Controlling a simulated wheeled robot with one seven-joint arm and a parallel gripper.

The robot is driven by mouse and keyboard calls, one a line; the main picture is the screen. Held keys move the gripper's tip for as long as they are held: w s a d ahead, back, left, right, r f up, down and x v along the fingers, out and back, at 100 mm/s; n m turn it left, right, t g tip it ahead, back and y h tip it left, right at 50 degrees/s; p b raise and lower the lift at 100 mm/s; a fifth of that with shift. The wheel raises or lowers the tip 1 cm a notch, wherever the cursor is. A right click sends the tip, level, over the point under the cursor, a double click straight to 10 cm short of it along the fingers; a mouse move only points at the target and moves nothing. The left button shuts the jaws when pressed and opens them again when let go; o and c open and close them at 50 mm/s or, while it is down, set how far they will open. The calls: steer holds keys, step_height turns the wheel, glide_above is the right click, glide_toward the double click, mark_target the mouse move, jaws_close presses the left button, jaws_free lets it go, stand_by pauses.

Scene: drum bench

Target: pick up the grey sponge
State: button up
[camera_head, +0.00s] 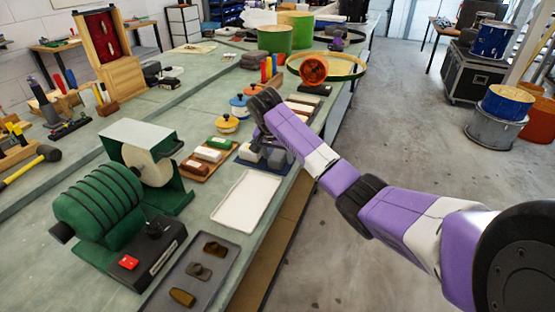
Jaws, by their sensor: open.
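My arm reaches in from the right, and my gripper (261,143) points down over a dark blue-grey tray (262,168) near the bench's right edge. The jaws are open. Small grey blocks lie in this tray, one light grey (249,154) at the left and one darker grey (278,158) at the right. The grey sponge seems to be one of these, but I cannot tell which. My gripper and wrist hide part of the tray and its contents. I cannot tell whether the fingers touch a block.
A wooden tray (191,174) with green, white and brown blocks lies to the left. An empty white tray (246,203) lies nearer. A green grinder-like machine (100,208) and a dark tray (190,282) with brown pieces stand in front. Lidded pots (228,124) stand behind.

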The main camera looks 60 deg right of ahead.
steer(key=shift+d+f, duration=0.1)
steer(key=shift+f, duration=0.05)
steer(key=c, duration=1.3)
